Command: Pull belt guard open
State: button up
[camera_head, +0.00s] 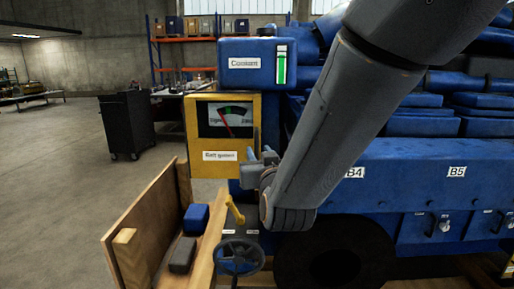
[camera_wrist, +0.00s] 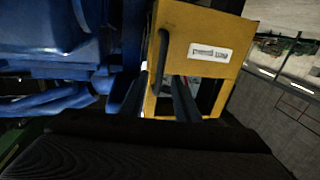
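The yellow belt guard (camera_head: 194,140) is on the near left end of the blue engine, with a label and a window showing a gauge. It also shows in the wrist view (camera_wrist: 222,34), its label upside down. Its dark bar handle (camera_wrist: 161,58) runs along one edge. My gripper (camera_head: 258,158) is at the guard's right edge in the head view. In the wrist view my gripper (camera_wrist: 160,84) has its two dark fingers apart, with the handle's end between them. I see no clear contact. Whether the guard is ajar is hard to tell.
A blue coolant tank (camera_head: 253,64) stands above the guard. Below are a wooden crate (camera_head: 150,215) with blue and dark items, a yellow lever (camera_head: 235,210) and a handwheel (camera_head: 239,257). A black cabinet (camera_head: 126,125) stands behind. The floor at left is open.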

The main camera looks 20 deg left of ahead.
aim_at(257, 148)
jog(key=shift+p+x, duration=0.3)
jog(key=shift+x, duration=1.2)
grip_shut()
